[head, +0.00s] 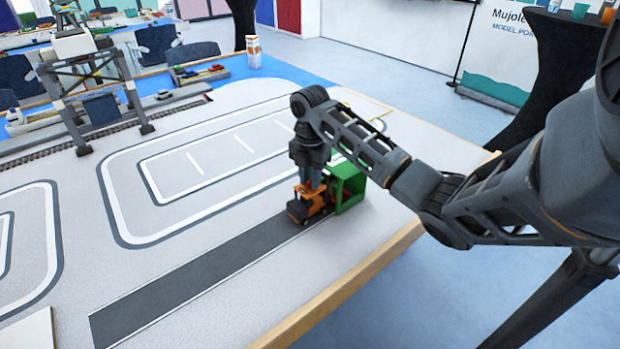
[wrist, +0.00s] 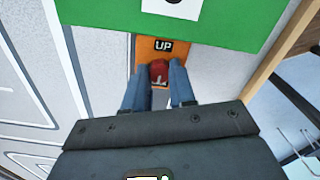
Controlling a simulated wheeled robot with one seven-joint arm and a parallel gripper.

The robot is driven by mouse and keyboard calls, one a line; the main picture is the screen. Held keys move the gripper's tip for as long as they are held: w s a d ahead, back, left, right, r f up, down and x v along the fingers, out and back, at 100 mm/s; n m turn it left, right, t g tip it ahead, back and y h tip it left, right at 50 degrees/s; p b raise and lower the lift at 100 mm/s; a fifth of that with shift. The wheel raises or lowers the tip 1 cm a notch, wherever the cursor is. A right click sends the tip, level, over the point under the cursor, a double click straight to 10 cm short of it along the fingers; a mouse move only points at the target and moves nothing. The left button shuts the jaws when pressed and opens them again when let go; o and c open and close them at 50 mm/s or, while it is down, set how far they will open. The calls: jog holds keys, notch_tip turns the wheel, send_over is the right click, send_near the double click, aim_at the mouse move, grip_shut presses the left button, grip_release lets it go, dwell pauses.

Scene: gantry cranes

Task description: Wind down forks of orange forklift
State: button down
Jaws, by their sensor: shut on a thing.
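The orange forklift (head: 308,205) stands on the dark road strip near the right side of the table, against a green container (head: 347,186). My gripper (head: 311,182) reaches down onto the forklift from above. In the wrist view my gripper (wrist: 160,85) has its two blue fingers shut on a red knob (wrist: 158,70) on the forklift's orange top (wrist: 148,48), which bears the label "UP". The green container also shows in the wrist view (wrist: 215,25), at the top. The forks are hidden in both views.
The dark road strip (head: 180,283) runs clear toward the lower left. A model gantry crane (head: 88,75) stands on rails at the upper left. A small orange and white box (head: 253,52) stands at the back. The wooden table edge (head: 350,285) lies to the right.

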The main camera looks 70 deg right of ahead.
jog(key=shift+n, duration=0.3)
dwell(0.4)
jog(key=c, duration=0.9)
grip_release()
notch_tip(320, 180, up, 8)
jog(key=shift+f, duration=0.1)
